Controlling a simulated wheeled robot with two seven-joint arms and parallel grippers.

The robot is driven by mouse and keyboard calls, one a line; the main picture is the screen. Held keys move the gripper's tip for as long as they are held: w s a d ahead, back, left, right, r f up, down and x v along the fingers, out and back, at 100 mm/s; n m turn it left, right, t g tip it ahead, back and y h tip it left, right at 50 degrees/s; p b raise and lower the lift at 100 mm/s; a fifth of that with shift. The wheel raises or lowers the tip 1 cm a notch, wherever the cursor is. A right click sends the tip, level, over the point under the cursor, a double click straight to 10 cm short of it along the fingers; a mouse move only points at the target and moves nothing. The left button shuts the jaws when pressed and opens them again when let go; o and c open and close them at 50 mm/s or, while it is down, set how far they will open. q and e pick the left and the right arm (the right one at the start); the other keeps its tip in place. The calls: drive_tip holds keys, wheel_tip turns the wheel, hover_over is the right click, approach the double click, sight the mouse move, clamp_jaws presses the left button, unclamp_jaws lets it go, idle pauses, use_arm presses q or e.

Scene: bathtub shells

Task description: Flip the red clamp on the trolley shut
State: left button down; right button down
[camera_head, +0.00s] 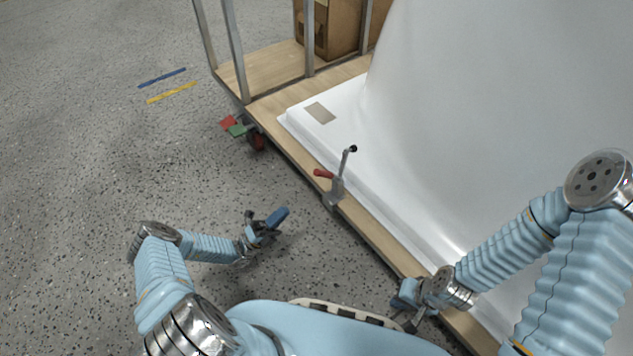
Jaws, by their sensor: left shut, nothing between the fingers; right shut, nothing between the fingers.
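The clamp (337,188) stands on the near edge of the wooden trolley (292,150). Its red handle (323,173) points left, and a metal arm with a black tip rises up and to the right, away from the white shell (440,130). My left gripper (280,217) is shut and empty over the floor, left of and below the clamp, apart from it. My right gripper (404,304) is shut near the trolley's edge, well below and right of the clamp; its fingertips are partly hard to make out.
The large white shell covers most of the trolley's right side. Metal posts (309,38) and a cardboard box (335,25) stand at the back. A caster with red and green pedals (237,129) sticks out at the trolley's left corner.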

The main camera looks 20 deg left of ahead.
use_arm(q)
drive_tip(key=p+x, duration=0.2)
drive_tip(key=x, duration=1.2)
drive_tip(key=shift+p, duration=0.35)
drive_tip(key=shift+s+d, duration=0.1)
